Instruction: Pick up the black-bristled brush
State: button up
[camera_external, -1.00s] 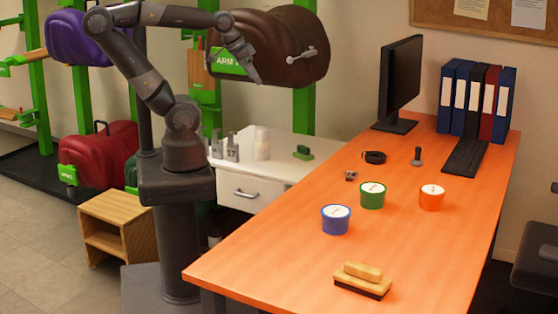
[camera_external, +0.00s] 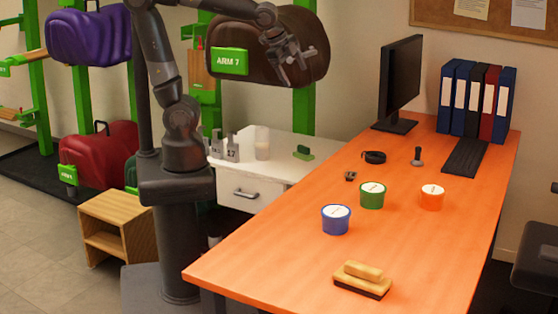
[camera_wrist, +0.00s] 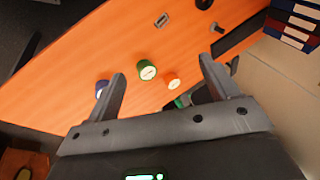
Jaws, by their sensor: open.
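The black-bristled brush (camera_external: 362,280) lies on the near end of the orange desk (camera_external: 300,270) in the external view. It has a pale wooden block and handle with a dark bristle edge along its lower side. I cannot make it out in the wrist view. My gripper (camera_external: 290,68) is raised in front of the dark brown saddle (camera_external: 255,45), far behind and above the brush. Its two fingers stand wide apart in the wrist view (camera_wrist: 163,85), with nothing held between them.
A blue tub (camera_external: 336,222), a green tub (camera_external: 372,198) and an orange tub (camera_external: 432,199) stand on the desk beyond the brush. A monitor (camera_external: 400,80), keyboard (camera_external: 465,157) and binders (camera_external: 478,100) are at the far end. Desk around the brush is clear.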

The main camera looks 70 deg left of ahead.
jog(key=w+d+f+m, duration=0.1)
jog(key=w+d+m, duration=0.35)
jog(key=d, duration=0.25)
jog(key=w+d+f+m, duration=0.1)
jog(key=w+d+m, duration=0.2)
jog(key=d+m, duration=0.3)
jog(key=m+g+h, duration=0.2)
jog(key=m+h, duration=0.2)
jog(key=m, duration=2.1)
send_near(360, 265)
jog(key=shift+w+d+f, duration=0.25)
jog(key=shift+w+f, duration=0.4)
jog(key=shift+f, duration=0.2)
jog(key=x, duration=0.4)
jog(key=shift+s+d+f, duration=0.15)
jog(key=shift+f, duration=0.15)
jog(key=shift+x, duration=3.15)
jog(key=shift+s, duration=0.2)
jog(key=c, duration=1.1)
jog(key=shift+c, duration=0.2)
